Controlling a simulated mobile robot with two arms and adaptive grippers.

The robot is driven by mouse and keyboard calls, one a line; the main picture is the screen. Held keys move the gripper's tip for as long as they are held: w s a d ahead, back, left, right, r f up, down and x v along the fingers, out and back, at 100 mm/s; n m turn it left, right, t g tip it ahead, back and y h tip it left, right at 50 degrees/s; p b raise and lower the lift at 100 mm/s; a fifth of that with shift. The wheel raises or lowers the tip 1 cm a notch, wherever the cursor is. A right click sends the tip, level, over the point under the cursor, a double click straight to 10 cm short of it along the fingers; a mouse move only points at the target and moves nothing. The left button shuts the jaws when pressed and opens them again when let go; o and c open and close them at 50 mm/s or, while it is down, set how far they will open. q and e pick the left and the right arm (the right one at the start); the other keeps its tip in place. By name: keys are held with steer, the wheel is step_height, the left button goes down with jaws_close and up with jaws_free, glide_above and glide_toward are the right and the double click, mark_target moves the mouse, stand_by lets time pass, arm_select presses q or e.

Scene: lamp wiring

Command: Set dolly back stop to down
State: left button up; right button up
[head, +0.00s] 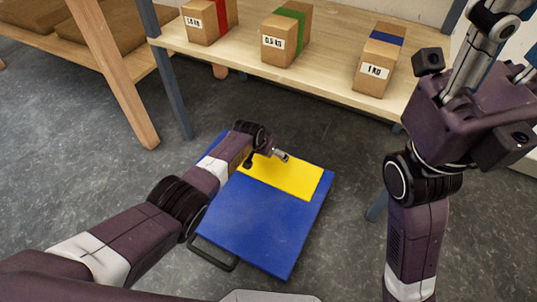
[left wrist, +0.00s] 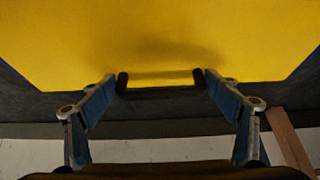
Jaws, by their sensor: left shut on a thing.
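The dolly is a flat blue platform (head: 262,222) on the floor. A yellow panel, which looks like its back stop (head: 290,182), is at its far end and appears to lie nearly flat; its exact tilt is hard to tell. My left gripper (head: 282,156) is at the panel's far edge. My right gripper (head: 505,40) is raised at the upper right, partly cut off by the picture's edge, away from the dolly.
A wooden shelf (head: 330,75) stands behind the dolly, with boxes banded red (head: 208,20), green (head: 285,35) and blue (head: 380,62). Its grey legs stand near the dolly. A dark handle (head: 212,255) is at the dolly's near left corner. Grey floor is free at left.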

mark_target(263, 169)
arm_select(q)
steer(key=shift+s+d+f, duration=0.1)
steer(key=shift+d+f, duration=0.15)
steer(key=o, duration=1.4)
steer(key=shift+a+r, duration=0.1)
steer(key=shift+s+a+r, duration=0.15)
steer(key=shift+a+r, duration=0.05)
steer(key=shift+r, duration=0.55)
steer(key=shift+v, duration=5.1)
steer(key=shift+s+d, duration=0.1)
steer(key=shift+s, duration=0.05)
